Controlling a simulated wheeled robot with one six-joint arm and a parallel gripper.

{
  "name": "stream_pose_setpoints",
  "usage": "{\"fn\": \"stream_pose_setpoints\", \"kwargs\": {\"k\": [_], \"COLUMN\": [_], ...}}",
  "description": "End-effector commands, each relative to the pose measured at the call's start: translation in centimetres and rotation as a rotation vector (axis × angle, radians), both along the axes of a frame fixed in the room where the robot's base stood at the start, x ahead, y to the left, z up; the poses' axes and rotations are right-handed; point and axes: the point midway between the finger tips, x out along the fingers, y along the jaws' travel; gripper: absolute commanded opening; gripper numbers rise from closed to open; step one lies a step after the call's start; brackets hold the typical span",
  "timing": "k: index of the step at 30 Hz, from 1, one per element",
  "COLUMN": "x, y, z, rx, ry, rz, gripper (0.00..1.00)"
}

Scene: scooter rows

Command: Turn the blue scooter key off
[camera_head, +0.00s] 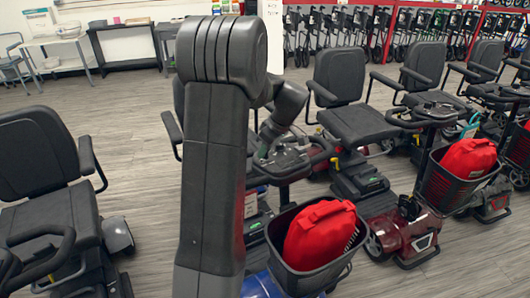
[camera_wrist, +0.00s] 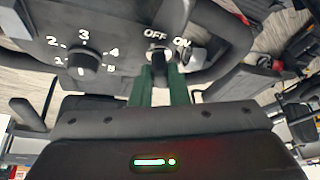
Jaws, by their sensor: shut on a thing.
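The blue scooter (camera_head: 262,287) stands in front of me in the head view, partly hidden behind my arm. Its tiller console (camera_head: 290,155) is at the end of my arm. In the wrist view the console (camera_wrist: 118,18) shows an OFF label and an ON label above the key (camera_wrist: 158,54). My gripper (camera_wrist: 160,70) has its two green fingers at the key, shut on it. Most of the key is hidden between the fingertips, and I cannot tell which label it points to.
A numbered speed dial (camera_wrist: 84,60) sits left of the key. A black basket (camera_head: 312,278) with a red bag (camera_head: 318,235) is on the scooter's front. A red scooter (camera_head: 405,240) stands close on the right, and another seat (camera_head: 45,165) on the left. Grey floor is open at the back left.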

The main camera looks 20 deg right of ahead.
Motion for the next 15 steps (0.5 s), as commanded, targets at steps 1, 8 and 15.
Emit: {"fn": "stream_pose_setpoints", "kwargs": {"k": [1,8,15], "x": [0.03,0.02,0.02], "y": [-0.08,-0.11,-0.10], "z": [-0.05,-0.02,0.00], "rx": [0.001,0.007,0.007], "ry": [0.000,0.001,0.002], "rz": [0.013,0.055,0.061], "gripper": [0.00,0.00,0.00]}}
